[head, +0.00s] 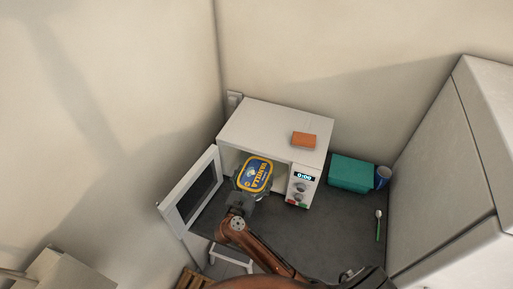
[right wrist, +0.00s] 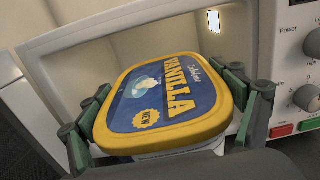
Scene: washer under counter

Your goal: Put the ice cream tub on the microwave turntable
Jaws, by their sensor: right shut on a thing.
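The ice cream tub (head: 256,173) has a yellow-rimmed blue lid marked VANILLA. It also fills the middle of the right wrist view (right wrist: 172,100), lid up and slightly tilted. My right gripper (head: 249,187) is shut on the tub, with a finger on each side of it. The tub is at the front opening of the white microwave (head: 262,122), whose door (head: 193,190) stands open to the left. I cannot tell how far inside the tub is. The turntable is not visible. My left gripper is not in view.
An orange sponge-like block (head: 304,140) lies on top of the microwave. A teal box (head: 351,173), a blue cup (head: 382,177) and a green-handled utensil (head: 378,225) are on the dark counter (head: 310,235) to the right. A tall white cabinet (head: 440,160) bounds the right side.

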